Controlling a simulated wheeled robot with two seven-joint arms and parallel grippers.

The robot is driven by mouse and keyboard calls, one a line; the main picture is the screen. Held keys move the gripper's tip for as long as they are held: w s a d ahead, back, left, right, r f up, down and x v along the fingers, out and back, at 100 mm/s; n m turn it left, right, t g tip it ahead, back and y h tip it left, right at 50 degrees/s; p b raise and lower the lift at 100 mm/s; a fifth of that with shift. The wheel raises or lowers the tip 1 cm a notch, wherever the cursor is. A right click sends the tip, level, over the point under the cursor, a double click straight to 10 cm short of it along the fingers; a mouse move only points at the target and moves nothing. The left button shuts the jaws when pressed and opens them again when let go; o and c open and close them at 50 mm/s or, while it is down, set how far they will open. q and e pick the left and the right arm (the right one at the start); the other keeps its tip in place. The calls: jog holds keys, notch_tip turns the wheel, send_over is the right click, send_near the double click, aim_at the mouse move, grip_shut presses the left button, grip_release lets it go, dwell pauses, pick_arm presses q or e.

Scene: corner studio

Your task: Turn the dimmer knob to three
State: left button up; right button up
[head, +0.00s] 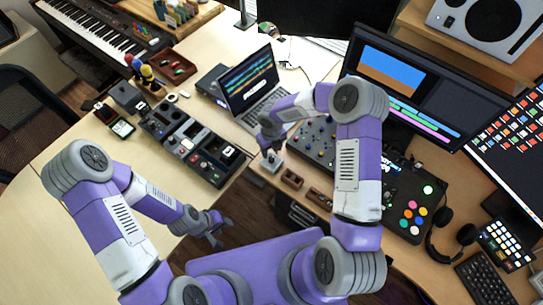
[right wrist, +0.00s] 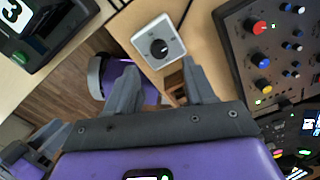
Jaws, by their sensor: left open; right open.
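The dimmer is a small pale grey box (right wrist: 147,34) with a round black knob (right wrist: 160,49) on top, in the upper middle of the right wrist view. A light pointer mark shows on the knob, but no number scale is readable. In the head view the dimmer box (head: 271,165) sits at the desk edge, its knob largely hidden by my right gripper (head: 268,149). In the right wrist view my right gripper (right wrist: 160,68) is open, its fingers apart on either side below the knob, with nothing between them. My left gripper (head: 216,232) is open and empty, near the left desk's edge.
A mixer (right wrist: 263,50) with coloured knobs stands right of the dimmer. Small wooden blocks (head: 292,179) lie beside it. A pedal board (head: 190,140) is to the left, a laptop (head: 255,85) behind. A floor gap (head: 250,205) lies between the desks.

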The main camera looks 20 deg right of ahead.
aim_at(271, 159)
notch_tip(271, 159, down, 6)
jog(key=shift+f, duration=0.15)
jog(key=shift+c, duration=0.3)
grip_shut()
